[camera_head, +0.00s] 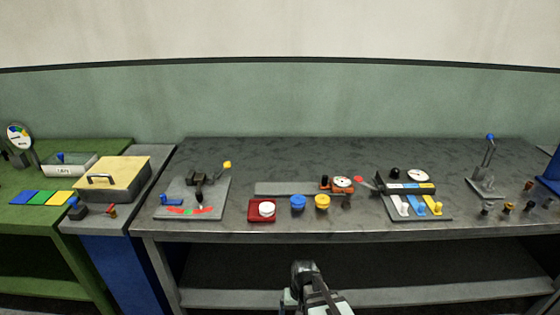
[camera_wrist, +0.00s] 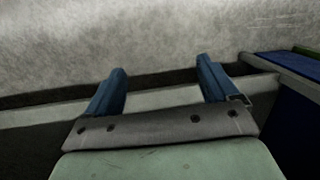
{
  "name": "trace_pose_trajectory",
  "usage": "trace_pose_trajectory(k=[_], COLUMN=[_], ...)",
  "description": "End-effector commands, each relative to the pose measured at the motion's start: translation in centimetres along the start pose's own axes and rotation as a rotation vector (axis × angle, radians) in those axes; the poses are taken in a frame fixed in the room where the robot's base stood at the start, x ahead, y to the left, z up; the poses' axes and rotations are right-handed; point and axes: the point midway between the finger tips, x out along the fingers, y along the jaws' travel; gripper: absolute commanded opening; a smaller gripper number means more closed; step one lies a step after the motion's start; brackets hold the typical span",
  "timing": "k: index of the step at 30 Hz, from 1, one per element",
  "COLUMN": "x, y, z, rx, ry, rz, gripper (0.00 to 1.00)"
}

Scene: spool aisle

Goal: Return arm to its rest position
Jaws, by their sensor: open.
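My gripper shows in the wrist view (camera_wrist: 160,80) with its two blue fingers spread wide apart and nothing between them. In the head view, part of my arm shows at the bottom middle, in front of the grey workbench (camera_head: 330,228) and below its top. The fingertips cannot be made out there. In the wrist view the fingers point toward the mottled grey bench surface and a pale shelf edge. They appear apart from both.
The bench carries a lever device (camera_head: 195,200), a red block with a white button (camera_head: 262,210), a blue knob (camera_head: 298,202), a yellow knob (camera_head: 322,201) and a switch panel (camera_head: 410,205). A yellow-lidded box (camera_head: 112,178) stands left. The bench's back strip is clear.

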Motion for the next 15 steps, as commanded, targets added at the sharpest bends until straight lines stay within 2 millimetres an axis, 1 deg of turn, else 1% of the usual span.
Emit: trace_pose_trajectory(k=[1, 3, 8, 15], x=[1.4, 3.1, 6.7, 11.6], y=[1.0, 2.1, 4.5, 7.5], z=[1.2, 2.5, 5.8, 11.6], rx=[0.010, 0.020, 0.040, 0.068], ry=[-0.024, -0.053, -0.120, -0.223], rz=[0.008, 0.016, 0.036, 0.058], gripper=[0.87, 0.87, 0.87, 0.87])
